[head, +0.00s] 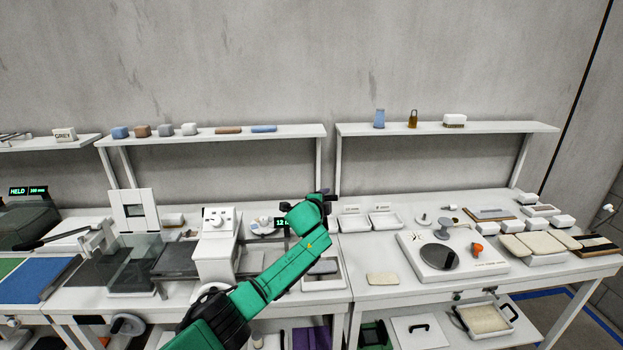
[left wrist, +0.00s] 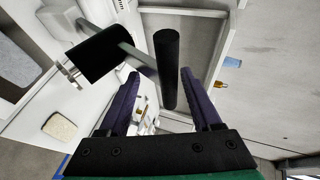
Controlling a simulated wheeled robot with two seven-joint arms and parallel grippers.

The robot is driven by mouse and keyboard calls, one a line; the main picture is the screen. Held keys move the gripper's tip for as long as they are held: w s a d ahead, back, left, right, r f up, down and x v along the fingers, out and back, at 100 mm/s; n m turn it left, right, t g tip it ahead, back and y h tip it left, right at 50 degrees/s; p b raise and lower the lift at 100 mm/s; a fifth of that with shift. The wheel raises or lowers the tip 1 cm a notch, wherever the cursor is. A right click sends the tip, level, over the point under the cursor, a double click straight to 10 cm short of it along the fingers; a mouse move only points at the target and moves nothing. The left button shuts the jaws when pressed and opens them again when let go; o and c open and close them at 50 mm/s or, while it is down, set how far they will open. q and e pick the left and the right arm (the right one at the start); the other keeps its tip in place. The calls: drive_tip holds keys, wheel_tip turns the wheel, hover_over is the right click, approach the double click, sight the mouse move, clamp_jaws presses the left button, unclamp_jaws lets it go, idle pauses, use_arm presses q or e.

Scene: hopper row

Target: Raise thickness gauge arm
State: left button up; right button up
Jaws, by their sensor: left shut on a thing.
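My left gripper (head: 308,207) is at the back of the middle table, below the shelf. In the left wrist view its two purple fingers (left wrist: 158,105) stand either side of a black cylindrical handle (left wrist: 166,70) and are shut on it. A grey bar (left wrist: 132,52) runs from the handle to a dark block (left wrist: 92,56); this looks like the thickness gauge arm. In the head view my gripper and forearm hide most of the gauge. A small display (head: 282,222) starting with "12" shows left of the gripper. My right gripper is not in view.
Shelves (head: 215,132) with small blocks run along the wall behind the gripper. A white machine (head: 216,245) stands to the left. White trays (head: 384,219) and a plate with a dark disc (head: 440,256) lie to the right. A beige pad (head: 382,279) lies near the right table's front.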

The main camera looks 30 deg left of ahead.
use_arm(q)
drive_tip(key=shift+s+a+r, duration=0.25)
drive_tip(key=shift+a+r, duration=0.15)
drive_tip(key=shift+r, duration=0.1)
drive_tip(key=s+r, duration=0.8)
drive_tip(key=r, duration=0.2)
drive_tip(key=shift+s, duration=0.15)
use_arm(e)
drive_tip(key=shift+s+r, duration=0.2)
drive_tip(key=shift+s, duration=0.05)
use_arm(q)
drive_tip(key=shift+f, duration=0.1)
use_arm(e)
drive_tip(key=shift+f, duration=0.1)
